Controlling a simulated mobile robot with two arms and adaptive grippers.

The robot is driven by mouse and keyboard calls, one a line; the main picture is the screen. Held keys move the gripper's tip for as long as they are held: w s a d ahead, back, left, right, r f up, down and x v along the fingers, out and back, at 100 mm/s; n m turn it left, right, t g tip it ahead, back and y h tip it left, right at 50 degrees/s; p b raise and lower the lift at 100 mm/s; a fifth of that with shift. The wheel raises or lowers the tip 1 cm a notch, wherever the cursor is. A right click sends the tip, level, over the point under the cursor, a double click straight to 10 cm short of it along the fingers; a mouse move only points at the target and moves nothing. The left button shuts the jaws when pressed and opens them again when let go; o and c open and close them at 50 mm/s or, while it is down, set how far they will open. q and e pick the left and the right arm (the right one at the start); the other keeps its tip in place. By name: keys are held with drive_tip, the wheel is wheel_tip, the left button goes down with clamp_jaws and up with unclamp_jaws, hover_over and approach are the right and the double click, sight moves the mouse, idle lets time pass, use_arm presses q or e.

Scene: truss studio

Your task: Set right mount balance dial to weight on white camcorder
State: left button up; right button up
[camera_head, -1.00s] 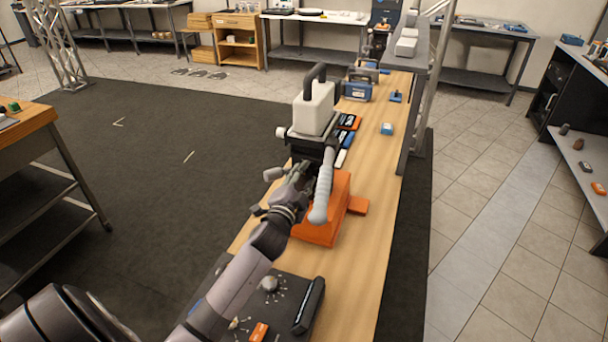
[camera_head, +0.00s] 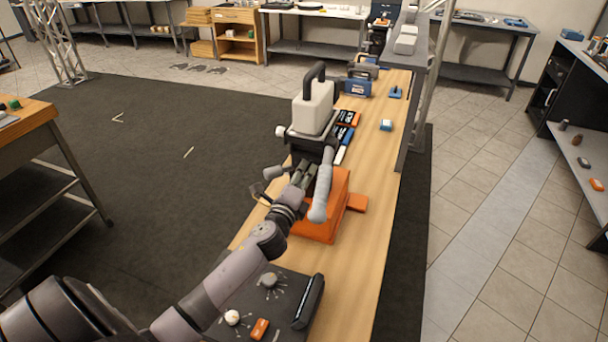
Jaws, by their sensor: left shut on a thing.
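The white camcorder (camera_head: 313,108), with a black top handle, sits upright on a black mount head (camera_head: 310,148). The mount stands on an orange base (camera_head: 327,222) on the long wooden bench. A grey pan handle (camera_head: 321,190) slopes down from the head toward me. My left gripper (camera_head: 303,172) is shut at the near left side of the mount head, below the camcorder. Its fingers hide most of the balance dial and its markings, so I cannot read the setting. A pale knob (camera_head: 281,131) sticks out left of the head. My right gripper is not in view.
A dark control panel (camera_head: 255,305) with knobs lies on the bench (camera_head: 370,215) under my left arm. Small blue and orange items and blue cases (camera_head: 357,87) stand farther along. Open dark floor lies left.

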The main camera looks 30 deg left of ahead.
use_arm(q)
drive_tip(key=shift+f+m, duration=0.1)
drive_tip(key=shift+m, duration=0.9)
drive_tip(key=o, duration=0.9)
drive_tip(key=shift+c, duration=0.2)
drive_tip(key=v, duration=1.2)
drive_tip(key=shift+d, duration=0.1)
